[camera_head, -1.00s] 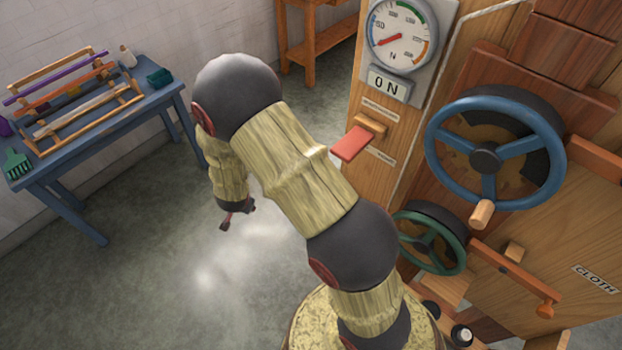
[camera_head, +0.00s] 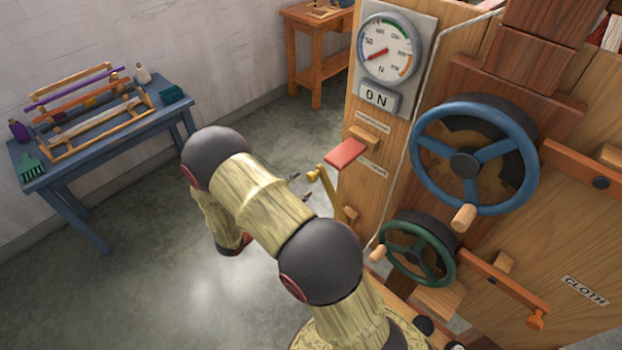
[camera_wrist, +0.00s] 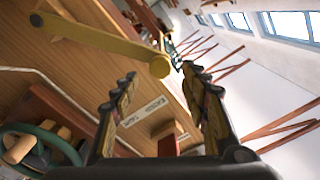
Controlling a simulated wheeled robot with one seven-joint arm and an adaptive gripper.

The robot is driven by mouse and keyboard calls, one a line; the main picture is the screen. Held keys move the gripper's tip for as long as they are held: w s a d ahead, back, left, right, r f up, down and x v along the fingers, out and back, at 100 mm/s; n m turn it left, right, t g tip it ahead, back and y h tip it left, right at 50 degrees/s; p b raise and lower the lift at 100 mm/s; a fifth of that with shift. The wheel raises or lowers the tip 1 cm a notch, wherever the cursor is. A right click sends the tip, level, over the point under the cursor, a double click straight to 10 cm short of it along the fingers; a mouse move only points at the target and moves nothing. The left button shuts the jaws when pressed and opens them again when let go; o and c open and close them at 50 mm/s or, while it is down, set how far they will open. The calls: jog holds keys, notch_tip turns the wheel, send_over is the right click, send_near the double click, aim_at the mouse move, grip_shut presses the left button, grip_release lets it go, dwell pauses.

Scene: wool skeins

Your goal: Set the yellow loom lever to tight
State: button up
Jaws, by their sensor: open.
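The yellow lever (camera_head: 335,197) is on the side of the wooden machine, below the red handle. It slants up and left to a round knob (camera_head: 313,175). In the wrist view the yellow lever (camera_wrist: 100,42) crosses the upper left, and its knob (camera_wrist: 160,66) shows just beyond and between the fingertips. My gripper (camera_head: 300,187) is open and empty, with its fingertips close to the knob. In the wrist view my gripper (camera_wrist: 158,78) has its fingers spread. I cannot tell whether a finger touches the knob. The lever's labels are not readable.
A red handle (camera_head: 345,152) juts out above the lever. A green wheel (camera_head: 418,250) and a blue wheel (camera_head: 474,155) stand to its right. A gauge (camera_head: 388,47) sits above. A blue table (camera_head: 60,180) is at left, with clear floor between.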

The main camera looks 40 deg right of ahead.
aim_at(309, 179)
jog(key=d, duration=0.4)
jog(key=d+b, duration=0.1)
jog(key=d, duration=0.1)
jog(key=shift+w+d, duration=0.2)
jog(key=shift+w, duration=0.1)
jog(key=shift+c, duration=0.9)
grip_shut()
